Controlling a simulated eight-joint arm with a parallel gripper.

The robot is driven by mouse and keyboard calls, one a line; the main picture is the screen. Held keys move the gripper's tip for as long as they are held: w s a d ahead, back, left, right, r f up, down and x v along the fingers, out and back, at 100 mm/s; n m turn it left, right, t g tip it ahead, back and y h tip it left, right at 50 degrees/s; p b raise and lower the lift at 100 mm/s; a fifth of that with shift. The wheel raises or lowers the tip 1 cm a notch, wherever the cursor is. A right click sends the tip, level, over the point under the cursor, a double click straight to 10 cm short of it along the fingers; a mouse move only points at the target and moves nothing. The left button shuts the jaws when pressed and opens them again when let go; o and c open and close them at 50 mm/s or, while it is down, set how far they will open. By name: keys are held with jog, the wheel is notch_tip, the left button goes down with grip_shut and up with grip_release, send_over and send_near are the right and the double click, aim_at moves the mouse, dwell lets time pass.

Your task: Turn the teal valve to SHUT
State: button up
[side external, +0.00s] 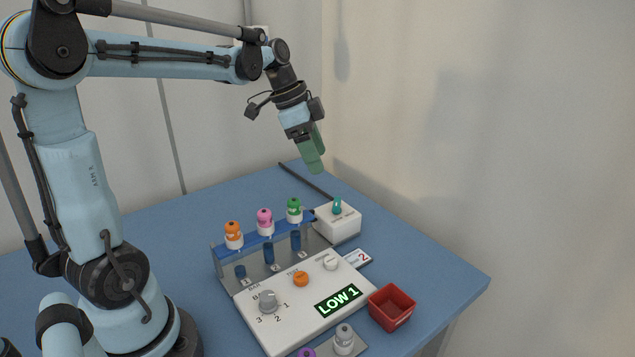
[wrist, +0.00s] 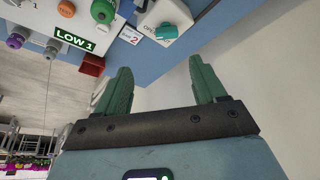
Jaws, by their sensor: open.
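The teal valve (side external: 337,205) stands on top of a small white box (side external: 345,228) at the back right of the blue table. In the wrist view the teal valve (wrist: 166,31) shows near the top, with lettering beside it that seems to start "OP". The box also shows there (wrist: 172,10). My gripper (side external: 314,158), with green fingers, hangs above and slightly left of the valve, apart from it. In the wrist view my gripper (wrist: 160,72) is open and empty, with the valve beyond the gap between the fingertips. I cannot read the valve's exact setting.
A white panel (side external: 285,325) with knobs and a "LOW 1" display (side external: 338,300) lies in front of the box. A rack (side external: 222,262) holds orange, pink and green-topped bottles left of it. A red bin (side external: 391,308) stands at right. The table's right side is clear.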

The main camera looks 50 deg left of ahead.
aim_at(337, 201)
jog(key=shift+m, duration=0.5)
jog(key=x, duration=0.4)
jog(key=a+x, duration=0.1)
jog(key=x, duration=0.7)
jog(key=shift+w+a+f, duration=0.1)
jog(key=shift+w+a, duration=0.05)
jog(key=shift+w, duration=0.25)
jog(key=c, duration=1.1)
jog(key=shift+o, duration=0.2)
